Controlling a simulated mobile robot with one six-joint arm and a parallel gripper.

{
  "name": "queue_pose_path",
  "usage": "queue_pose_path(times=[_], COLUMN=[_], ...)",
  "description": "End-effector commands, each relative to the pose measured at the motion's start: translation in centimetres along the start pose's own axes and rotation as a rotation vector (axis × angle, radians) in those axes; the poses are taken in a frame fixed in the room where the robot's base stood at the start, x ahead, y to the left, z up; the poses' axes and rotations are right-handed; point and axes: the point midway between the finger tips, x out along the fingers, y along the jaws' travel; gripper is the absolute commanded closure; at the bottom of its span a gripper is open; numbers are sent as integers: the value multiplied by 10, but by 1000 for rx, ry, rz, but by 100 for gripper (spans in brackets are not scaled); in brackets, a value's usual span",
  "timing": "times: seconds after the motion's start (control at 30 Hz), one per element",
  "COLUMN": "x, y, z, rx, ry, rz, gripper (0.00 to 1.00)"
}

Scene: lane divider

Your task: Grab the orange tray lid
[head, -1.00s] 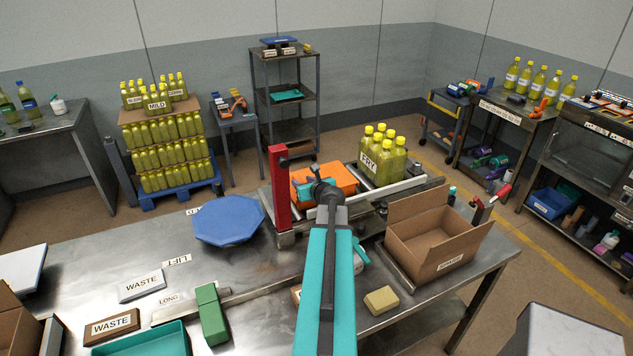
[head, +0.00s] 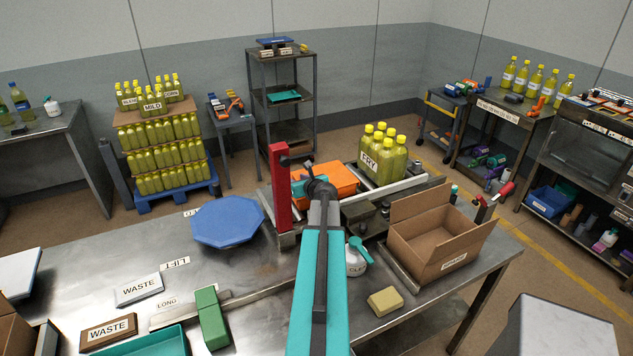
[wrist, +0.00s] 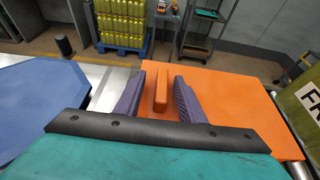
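The orange tray lid (head: 338,176) lies flat behind the red post in the head view. It also shows in the wrist view (wrist: 230,100), with an upright orange handle (wrist: 160,90) on its top. My gripper (wrist: 159,98) is open, with one purple finger on each side of the handle. Gaps show between the handle and both fingers. In the head view my arm hides most of the gripper; what lies beneath the lid is hidden.
The red post (head: 280,190) stands close left of the lid. Bottles labelled FRY (head: 384,158) stand right of it. An open cardboard box (head: 435,240) and a blue octagonal plate (head: 227,221) are nearby. A white container (head: 355,262) stands beside my arm.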

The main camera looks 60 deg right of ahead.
Motion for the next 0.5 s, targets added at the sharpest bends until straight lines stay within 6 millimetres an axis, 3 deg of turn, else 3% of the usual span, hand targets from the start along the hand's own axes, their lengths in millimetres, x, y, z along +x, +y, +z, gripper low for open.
queue_pose_path(times=[0.17, 0.37, 0.5], x=[-1, -1, -1], y=[-4, -5, -5], z=[0, 0, 0], rx=[2, 2, 2], ry=[0, 0, 0], rz=[-4, -5, -5], gripper=[64, 98, 100])
